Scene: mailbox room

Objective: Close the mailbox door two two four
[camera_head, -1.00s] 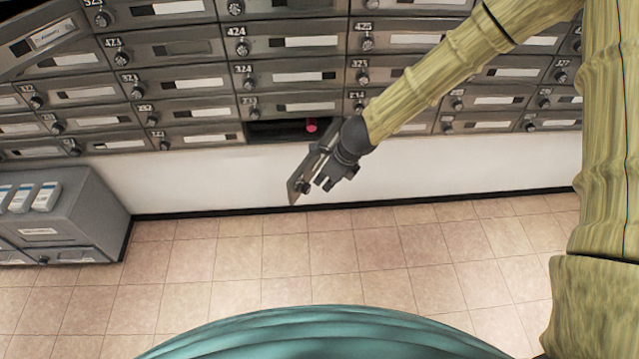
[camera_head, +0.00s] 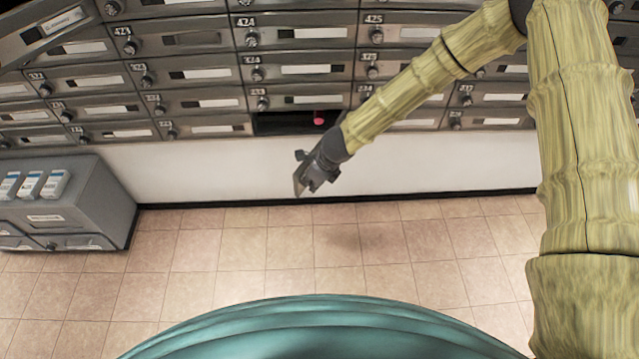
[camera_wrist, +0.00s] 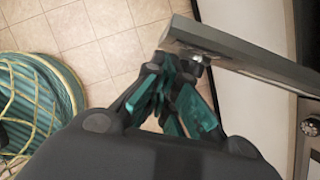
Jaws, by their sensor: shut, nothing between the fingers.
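The open compartment (camera_head: 272,124) of mailbox two two four is a dark slot in the bottom row, under the column numbered 424. Its own number does not show. Its grey metal door (camera_head: 298,183) stands swung out from the wall, seen nearly edge-on and partly hidden by my gripper. In the wrist view the door (camera_wrist: 262,62) crosses the upper right, with its lock on the side facing my fingers. My gripper (camera_wrist: 158,66) is shut and empty, its fingertips close beside the door's free end; I cannot tell if they touch. My gripper also shows in the head view (camera_head: 308,184).
A red item (camera_head: 319,117) lies in the open compartment. Another mailbox door (camera_head: 45,35) stands open at the upper left. A grey cabinet (camera_head: 85,205) with white boxes stands on the floor at left. The tiled floor (camera_head: 240,250) below the mailboxes is clear.

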